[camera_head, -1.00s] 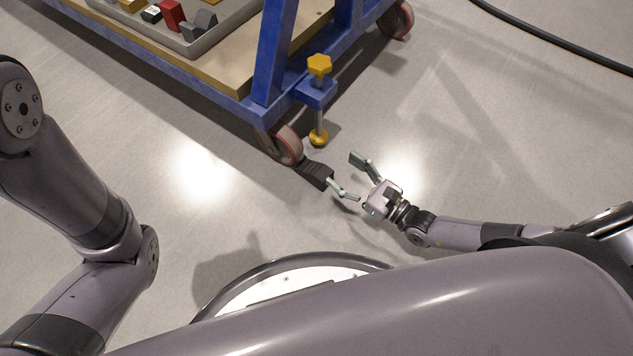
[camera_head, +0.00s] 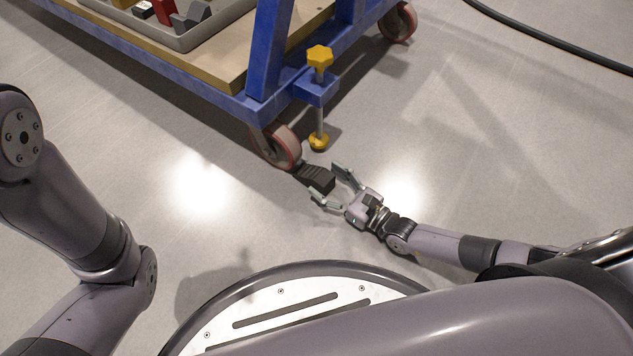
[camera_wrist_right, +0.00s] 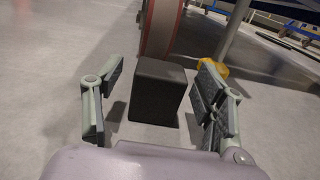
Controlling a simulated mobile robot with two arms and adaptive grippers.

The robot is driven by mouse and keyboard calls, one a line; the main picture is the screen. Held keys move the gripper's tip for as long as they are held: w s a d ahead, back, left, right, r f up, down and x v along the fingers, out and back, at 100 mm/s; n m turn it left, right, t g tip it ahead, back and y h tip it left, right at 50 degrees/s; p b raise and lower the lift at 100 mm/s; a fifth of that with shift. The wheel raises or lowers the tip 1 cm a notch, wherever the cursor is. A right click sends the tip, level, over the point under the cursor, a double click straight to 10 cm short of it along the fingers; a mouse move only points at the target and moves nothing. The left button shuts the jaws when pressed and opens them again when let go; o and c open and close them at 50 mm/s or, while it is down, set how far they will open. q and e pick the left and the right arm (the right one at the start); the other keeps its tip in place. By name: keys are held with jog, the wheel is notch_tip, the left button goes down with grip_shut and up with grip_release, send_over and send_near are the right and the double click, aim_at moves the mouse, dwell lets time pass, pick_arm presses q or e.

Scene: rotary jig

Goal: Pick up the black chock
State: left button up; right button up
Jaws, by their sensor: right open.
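The black chock (camera_head: 318,179) lies on the floor against the front caster wheel (camera_head: 276,147) of the blue cart. My right gripper (camera_head: 327,184) is open, with its two fingers on either side of the chock's near end. In the right wrist view the chock (camera_wrist_right: 158,92) stands between the two open fingers (camera_wrist_right: 158,112), with visible gaps on both sides. The wheel (camera_wrist_right: 160,30) rises right behind it. My left arm shows at the left of the head view, but its gripper is out of the picture.
A blue cart (camera_head: 240,104) with a wooden deck carries a grey tray (camera_head: 188,42) of parts. A yellow-knobbed screw foot (camera_head: 319,140) stands just right of the wheel. A black cable (camera_head: 560,42) lies at the upper right.

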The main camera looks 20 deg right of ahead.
jog(key=shift+x, duration=1.1)
jog(key=c, duration=1.5)
